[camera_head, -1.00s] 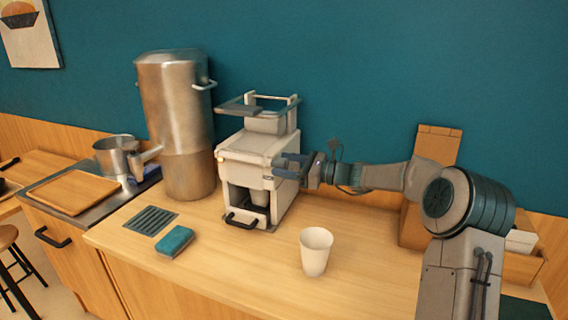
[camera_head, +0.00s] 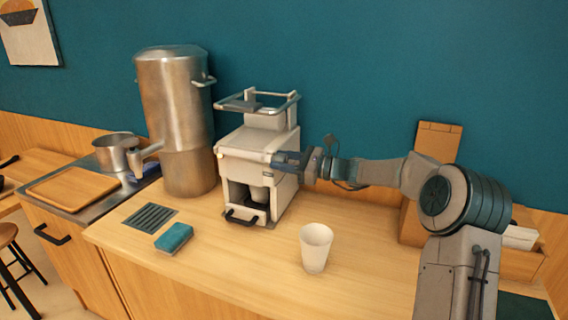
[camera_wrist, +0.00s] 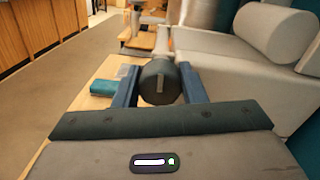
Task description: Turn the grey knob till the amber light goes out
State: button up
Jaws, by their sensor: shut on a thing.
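The white machine (camera_head: 245,146) stands on the counter beside the tall metal urn. The grey knob (camera_wrist: 160,84) shows in the wrist view as a dark round cap with a pale mark that looks nearly upright. My gripper (camera_wrist: 158,74) is shut on the knob, one blue finger on each side of it. In the head view my gripper (camera_head: 289,160) is at the machine's upper front right corner and hides the knob.
A white cup (camera_head: 315,248) stands on the counter below my arm. A teal sponge (camera_head: 174,238) and a dark drain grate (camera_head: 150,217) lie left of the machine. The metal urn (camera_head: 180,125) is close on its left. A wooden box (camera_head: 412,225) is behind my arm.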

jog(key=n+b, duration=0.2)
jog(key=b, duration=0.1)
jog(key=f+n+b, duration=0.1)
jog(key=n+b, duration=0.1)
jog(key=b, duration=0.1)
jog(key=shift+s+n, duration=0.1)
jog(key=shift+n, duration=0.3)
jog(key=n+b, duration=0.6)
jog(key=b, duration=0.1)
jog(key=shift+b, duration=0.4)
jog(key=n+b, duration=0.6)
jog(key=b, duration=0.1)
jog(key=shift+a+f, duration=0.1)
jog(key=n+b, duration=0.4)
jog(key=shift+n+h, duration=0.3)
jog(key=shift+n, duration=0.1)
jog(key=shift+r, duration=0.2)
jog(key=o, duration=1)
jog(key=shift+r, duration=0.1)
